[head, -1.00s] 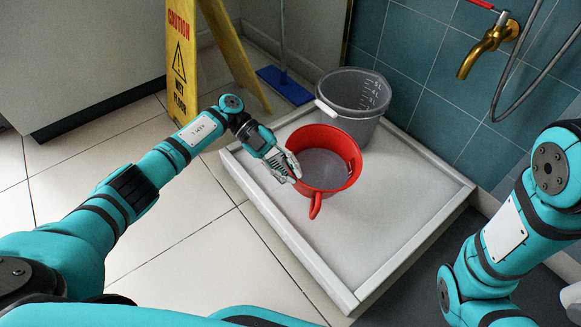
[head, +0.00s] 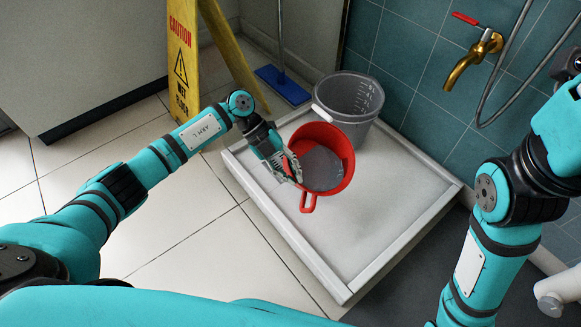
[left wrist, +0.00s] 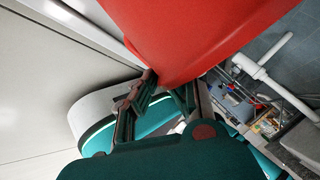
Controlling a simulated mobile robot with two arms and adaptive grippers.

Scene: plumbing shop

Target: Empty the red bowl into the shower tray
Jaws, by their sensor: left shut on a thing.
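The red bowl (head: 345,172), with a loop handle at its near side, is over the left part of the white shower tray (head: 385,215). It looks tilted, and a greyish surface shows inside; I cannot tell if that is water or the bowl's bottom. My left gripper (head: 292,167) is shut on the bowl's left side. In the left wrist view the bowl's red wall (left wrist: 200,35) fills the top, at the fingertips (left wrist: 165,84). Whether the bowl touches the tray is hidden. My right gripper is out of view; only its arm shows at the right.
A grey bucket (head: 352,92) stands in the tray's back corner, close behind the bowl. A yellow caution sign (head: 184,60) and a blue mop (head: 283,84) stand behind. A brass tap (head: 466,66) is on the tiled wall. The tray's right and front parts are clear.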

